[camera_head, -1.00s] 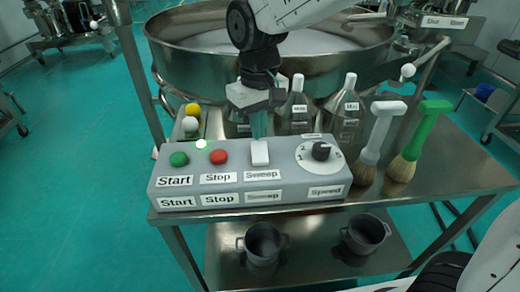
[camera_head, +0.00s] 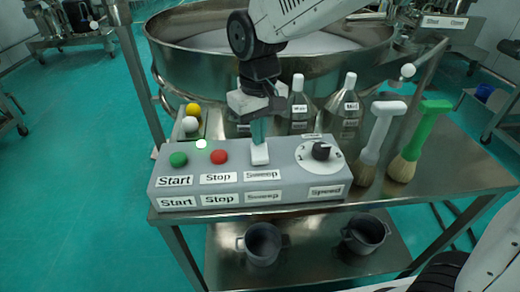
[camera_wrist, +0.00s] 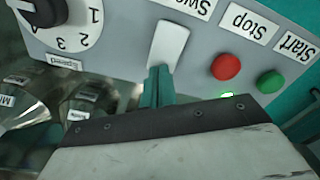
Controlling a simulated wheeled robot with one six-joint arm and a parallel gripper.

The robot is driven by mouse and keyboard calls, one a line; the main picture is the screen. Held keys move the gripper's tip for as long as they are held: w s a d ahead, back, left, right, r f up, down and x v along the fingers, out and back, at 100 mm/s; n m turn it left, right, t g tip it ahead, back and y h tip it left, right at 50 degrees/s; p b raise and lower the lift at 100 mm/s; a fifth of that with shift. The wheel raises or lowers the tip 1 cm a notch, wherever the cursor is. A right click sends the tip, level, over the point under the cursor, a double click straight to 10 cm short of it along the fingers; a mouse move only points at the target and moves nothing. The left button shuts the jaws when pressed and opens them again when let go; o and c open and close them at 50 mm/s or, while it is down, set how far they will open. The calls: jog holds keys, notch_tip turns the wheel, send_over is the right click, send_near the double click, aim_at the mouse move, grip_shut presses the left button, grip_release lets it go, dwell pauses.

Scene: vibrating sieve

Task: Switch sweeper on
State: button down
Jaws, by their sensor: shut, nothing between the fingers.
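The grey control box (camera_head: 228,186) stands on the steel table, with a white Sweep switch (camera_head: 260,156) above its Sweep label. My gripper (camera_head: 259,138) is shut and empty. Its teal fingertips point down at the far end of the switch and hide part of it in the head view. In the wrist view the fingertips (camera_wrist: 158,78) are right at the lower end of the white switch (camera_wrist: 168,46); they look in contact, but I cannot tell for sure. Which way the switch is tipped is not clear.
A green button (camera_head: 178,160), a red button (camera_head: 219,157) and a speed dial (camera_head: 321,151) flank the switch. A small green lamp (camera_head: 201,144) glows. Behind are bottles (camera_head: 348,103) and the steel sieve (camera_head: 180,64). Two brushes stand at right, including a green-handled one (camera_head: 425,127).

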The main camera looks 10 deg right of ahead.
jog(key=shift+f, duration=0.15)
jog(key=shift+r, duration=3.55)
